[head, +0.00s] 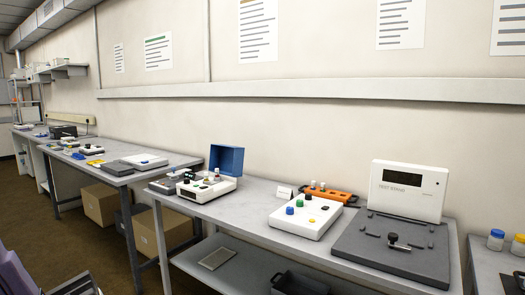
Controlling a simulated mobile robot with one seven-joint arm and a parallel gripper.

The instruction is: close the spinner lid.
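A small white benchtop device (208,190) stands on the grey bench left of centre. Its blue lid (227,159) stands open and upright at the back. This looks like the spinner, though I see no readable label on it. Small pale and dark parts show on top of the device, too small to make out. My gripper is not in view.
On the same bench (235,210), to the right, are a white box with coloured knobs (305,217), an orange rack (328,193) and a dark plate (395,251) with a white display unit (407,189). Cardboard boxes (160,230) are under the benches. Some bench top is free right of the device.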

